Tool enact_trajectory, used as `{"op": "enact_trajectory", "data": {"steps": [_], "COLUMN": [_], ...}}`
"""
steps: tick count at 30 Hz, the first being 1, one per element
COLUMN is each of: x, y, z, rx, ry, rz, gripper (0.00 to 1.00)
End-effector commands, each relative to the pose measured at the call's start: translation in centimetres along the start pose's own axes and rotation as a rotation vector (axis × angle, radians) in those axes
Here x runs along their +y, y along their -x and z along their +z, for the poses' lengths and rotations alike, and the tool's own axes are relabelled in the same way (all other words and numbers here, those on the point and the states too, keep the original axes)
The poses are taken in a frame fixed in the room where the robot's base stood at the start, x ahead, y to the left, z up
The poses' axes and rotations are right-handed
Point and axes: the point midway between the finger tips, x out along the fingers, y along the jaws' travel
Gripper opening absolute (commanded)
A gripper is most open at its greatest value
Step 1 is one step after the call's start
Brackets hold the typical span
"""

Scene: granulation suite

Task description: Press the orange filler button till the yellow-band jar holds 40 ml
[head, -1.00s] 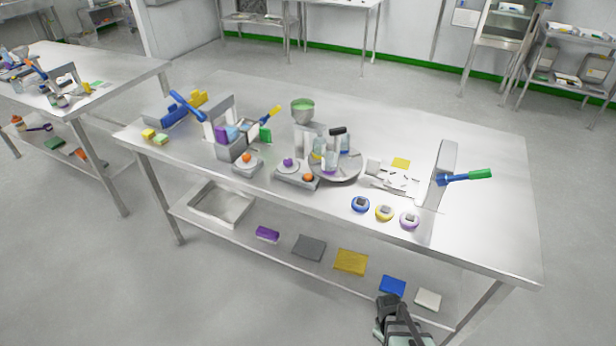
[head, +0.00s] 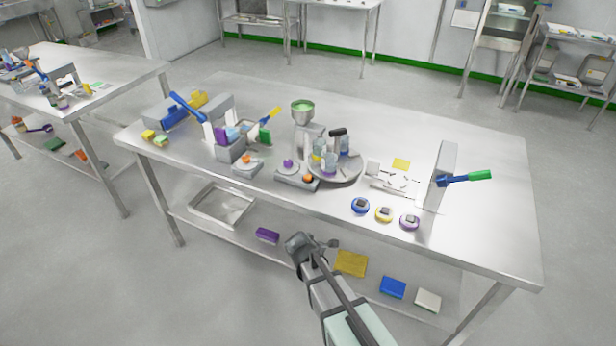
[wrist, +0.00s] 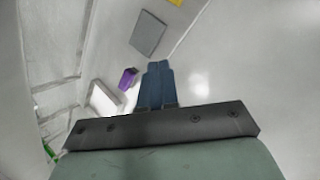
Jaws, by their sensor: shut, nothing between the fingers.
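The filler (head: 306,140) stands mid-table with a green-filled hopper on top. A round turntable (head: 345,177) beside it bears several small clear jars; one jar (head: 317,156) looks yellowish, but its band and fill level are too small to read. A grey console in front of the turntable carries an orange button (head: 308,178) and a purple knob (head: 288,162). Another orange button (head: 246,158) sits on a separate base to the left. My gripper (head: 312,242) is in front of the table, apart from the buttons. In the wrist view its blue fingers (wrist: 157,85) are shut and empty.
The steel table's front edge (head: 330,209) lies between my gripper and the console. The lower shelf holds a tray (head: 205,212), a purple block (head: 267,235) and coloured slabs.

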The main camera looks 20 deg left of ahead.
Motion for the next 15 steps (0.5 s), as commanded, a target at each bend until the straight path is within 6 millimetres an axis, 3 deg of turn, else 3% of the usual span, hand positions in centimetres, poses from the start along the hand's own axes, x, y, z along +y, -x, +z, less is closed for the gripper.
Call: {"op": "enact_trajectory", "data": {"steps": [1, 6, 15], "x": [2.0, 6.4, 11.8], "y": [1.1, 4.5, 10.5], "z": [-1.0, -2.8, -4.0], "rx": [-0.001, -0.017, -0.057], "ry": [0.034, 0.094, 0.085], "rz": [0.022, 0.046, 0.010], "gripper": [0.00, 0.00, 0.00]}}
